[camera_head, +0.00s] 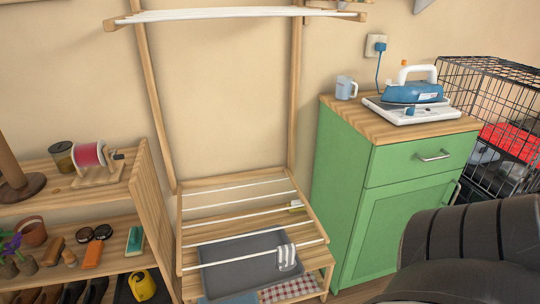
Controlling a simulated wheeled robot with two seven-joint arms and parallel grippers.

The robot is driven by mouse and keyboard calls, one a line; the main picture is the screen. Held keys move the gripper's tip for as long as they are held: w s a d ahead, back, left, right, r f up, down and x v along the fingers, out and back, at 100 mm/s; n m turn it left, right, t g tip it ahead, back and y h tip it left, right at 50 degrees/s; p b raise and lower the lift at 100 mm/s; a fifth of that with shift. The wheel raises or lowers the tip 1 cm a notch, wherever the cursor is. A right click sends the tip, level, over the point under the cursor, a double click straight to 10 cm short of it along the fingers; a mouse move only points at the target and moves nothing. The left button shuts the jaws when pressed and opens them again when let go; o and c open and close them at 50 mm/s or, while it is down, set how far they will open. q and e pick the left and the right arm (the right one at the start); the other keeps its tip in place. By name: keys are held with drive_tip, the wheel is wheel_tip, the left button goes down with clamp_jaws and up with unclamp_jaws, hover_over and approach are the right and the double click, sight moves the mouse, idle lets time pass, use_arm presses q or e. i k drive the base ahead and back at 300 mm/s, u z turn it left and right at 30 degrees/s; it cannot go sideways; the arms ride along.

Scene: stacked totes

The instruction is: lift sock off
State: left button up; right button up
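A white and grey striped sock (287,258) hangs over the front white rod of the low wooden drying rack (181,255). It droops above the right side of a grey tray (225,270). No gripper touches it. A black rounded part of my own arm fills the lower right corner. Neither of my grippers shows in the head view.
A green cabinet (390,215) stands right of the rack, with a blue iron (412,93) and a cup (345,88) on top. A wire crate (480,85) is at the far right. Wooden shelves (90,212) with shoes and small items stand left. A checked cloth (288,290) lies below the tray.

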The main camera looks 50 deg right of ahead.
sight(285, 255)
drive_tip(key=z, duration=0.8)
drive_tip(key=i, duration=1.05)
drive_tip(key=z, duration=1)
